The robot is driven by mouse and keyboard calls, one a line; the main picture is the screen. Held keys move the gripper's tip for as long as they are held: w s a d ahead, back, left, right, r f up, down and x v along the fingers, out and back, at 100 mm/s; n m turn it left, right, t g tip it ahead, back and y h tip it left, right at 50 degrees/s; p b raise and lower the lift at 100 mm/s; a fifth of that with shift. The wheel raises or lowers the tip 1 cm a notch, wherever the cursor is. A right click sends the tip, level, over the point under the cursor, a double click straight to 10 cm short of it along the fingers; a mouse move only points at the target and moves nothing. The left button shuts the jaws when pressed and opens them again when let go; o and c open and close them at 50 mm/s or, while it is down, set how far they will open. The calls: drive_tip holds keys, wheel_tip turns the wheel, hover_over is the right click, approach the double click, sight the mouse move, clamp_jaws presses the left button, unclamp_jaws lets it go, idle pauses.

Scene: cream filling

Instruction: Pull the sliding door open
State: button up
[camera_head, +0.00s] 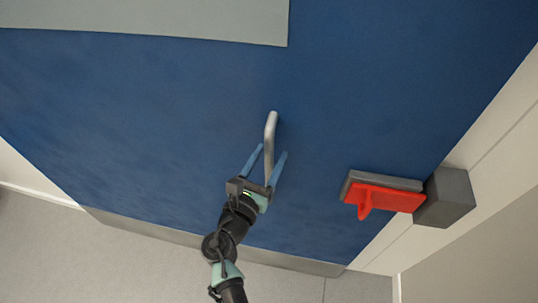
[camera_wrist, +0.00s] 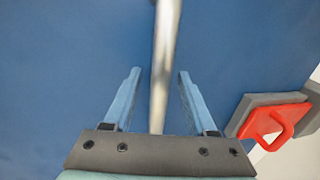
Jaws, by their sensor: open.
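The sliding door (camera_head: 180,110) is a large blue panel that fills most of the head view and the background of the wrist view (camera_wrist: 60,60). Its handle (camera_head: 271,130) is a silver vertical bar near the middle. My gripper (camera_head: 268,153) is at the lower part of the handle, with its two blue fingers spread. In the wrist view the bar (camera_wrist: 163,60) runs between the fingers of my gripper (camera_wrist: 158,72), with a gap on each side. The lower end of the bar is hidden behind the gripper body.
A red latch (camera_head: 385,198) with a grey plate sits at the door's right edge, beside a dark grey block (camera_head: 446,197) on the white frame. It also shows at the right of the wrist view (camera_wrist: 275,124). Grey floor (camera_head: 120,260) lies below the door.

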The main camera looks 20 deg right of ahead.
clamp_jaws()
idle(1.4)
